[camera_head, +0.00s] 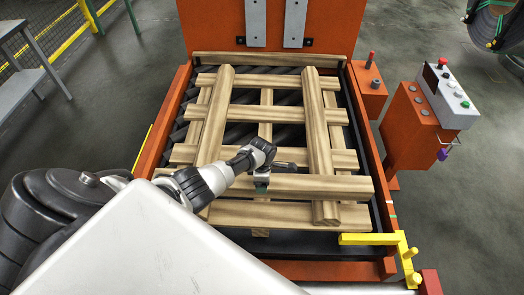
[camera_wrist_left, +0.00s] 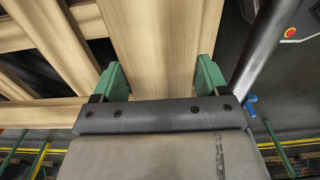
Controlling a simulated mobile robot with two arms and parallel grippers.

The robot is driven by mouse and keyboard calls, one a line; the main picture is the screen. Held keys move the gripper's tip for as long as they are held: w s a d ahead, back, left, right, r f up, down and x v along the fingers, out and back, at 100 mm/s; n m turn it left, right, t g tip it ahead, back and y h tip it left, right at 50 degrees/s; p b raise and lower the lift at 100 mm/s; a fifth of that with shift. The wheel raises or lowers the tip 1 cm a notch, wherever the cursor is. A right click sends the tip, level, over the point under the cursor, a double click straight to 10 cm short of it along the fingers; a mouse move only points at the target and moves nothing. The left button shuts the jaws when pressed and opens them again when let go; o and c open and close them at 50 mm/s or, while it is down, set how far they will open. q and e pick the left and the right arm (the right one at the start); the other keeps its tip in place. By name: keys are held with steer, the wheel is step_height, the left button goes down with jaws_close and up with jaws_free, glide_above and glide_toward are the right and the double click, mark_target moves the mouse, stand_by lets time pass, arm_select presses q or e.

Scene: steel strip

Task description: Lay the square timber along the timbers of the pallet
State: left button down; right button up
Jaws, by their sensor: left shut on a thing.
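The square timber (camera_head: 345,187) is a pale wooden beam. In the head view it runs left to right across the near part of the pallet, over the right lengthwise timber. I cannot tell whether it touches that timber. The pallet shows two lengthwise timbers, left (camera_head: 217,110) and right (camera_head: 318,130), lying on several crosswise slats. My left gripper (camera_head: 262,187) is shut on the square timber left of its middle. In the left wrist view its green fingers (camera_wrist_left: 161,80) stand on both sides of the timber (camera_wrist_left: 157,40). My right gripper is not in view.
The pallet lies on dark rollers in an orange frame (camera_head: 163,130). A yellow bracket (camera_head: 370,239) stands at the near right corner. An orange control post (camera_head: 412,135) stands to the right. A grey table (camera_head: 25,70) and yellow railing are at the far left.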

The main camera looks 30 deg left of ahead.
arm_select(q)
steer(key=shift+w+f+b, duration=0.2)
steer(key=shift+f+b, duration=0.05)
steer(key=shift+b, duration=0.05)
steer(key=shift+c, duration=0.8)
jaws_free()
steer(key=shift+s, duration=0.1)
steer(key=shift+o, duration=0.8)
steer(key=shift+s+f, duration=0.2)
steer(key=shift+s, duration=0.05)
step_height(320, 180, up, 10)
steer(key=p, duration=0.2)
steer(key=shift+w+f+p, duration=0.1)
steer(key=shift+w+p, duration=0.05)
steer(key=shift+p, duration=0.2)
steer(key=shift+r, duration=0.7)
